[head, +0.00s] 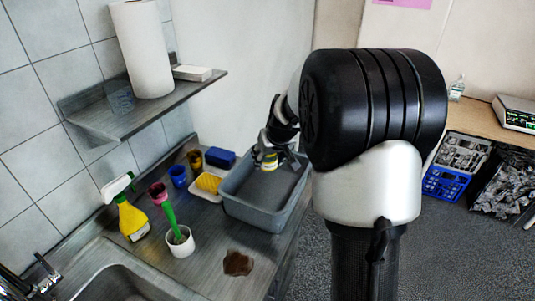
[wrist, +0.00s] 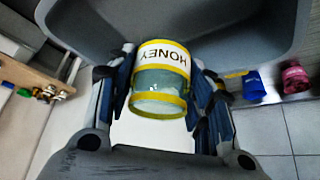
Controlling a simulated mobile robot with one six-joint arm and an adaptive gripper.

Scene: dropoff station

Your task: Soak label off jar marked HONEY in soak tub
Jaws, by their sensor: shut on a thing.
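The jar marked HONEY (wrist: 161,78) is held in my gripper (wrist: 161,92). It has a white label with black letters and yellow bands, and greenish glass shows below the label. The label is still on it. The grey soak tub (head: 253,213) stands at the right end of the counter, and its grey wall also shows in the wrist view (wrist: 85,22). In the head view my gripper (head: 270,158) and the jar (head: 270,164) are over the far part of the tub. I cannot tell whether the jar touches the tub's contents.
A sponge dish (head: 203,188), blue block (head: 221,158), several small cups, a white pot with a green brush (head: 180,243) and a yellow spray bottle (head: 131,217) stand left of the tub. A brown stain (head: 238,263) marks the counter. A shelf (head: 150,103) holds a paper roll above.

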